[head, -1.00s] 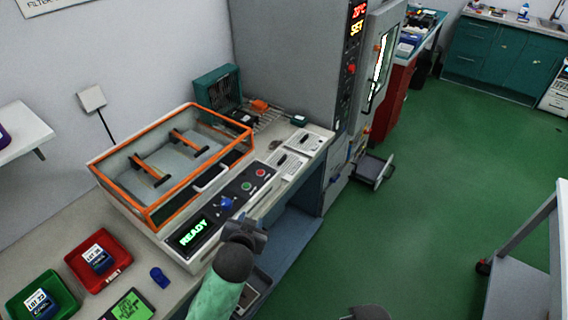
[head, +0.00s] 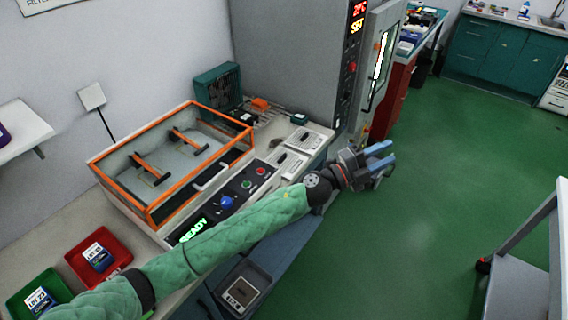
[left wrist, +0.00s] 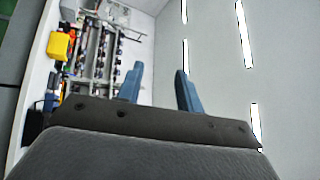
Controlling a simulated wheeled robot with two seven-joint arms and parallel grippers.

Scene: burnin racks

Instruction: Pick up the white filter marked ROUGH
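My left gripper (head: 380,158) is stretched out past the right end of the bench, in front of the tall grey cabinet. Its two blue fingers are apart with nothing between them, and they also show in the left wrist view (left wrist: 160,90). A small dark tray (head: 262,275) holding a flat pale-framed square piece (head: 241,292) is below my left forearm; I cannot read a marking on that piece. I cannot make out a white filter marked ROUGH in either view. My right gripper is not in view.
An orange-framed clear-lidded machine (head: 200,150) stands on the bench. A red bin (head: 122,258) and a green bin (head: 62,290) sit at the left front. The grey cabinet (head: 290,60) has its door open. Green floor (head: 440,200) is free to the right; a grey cart (head: 520,285) stands there.

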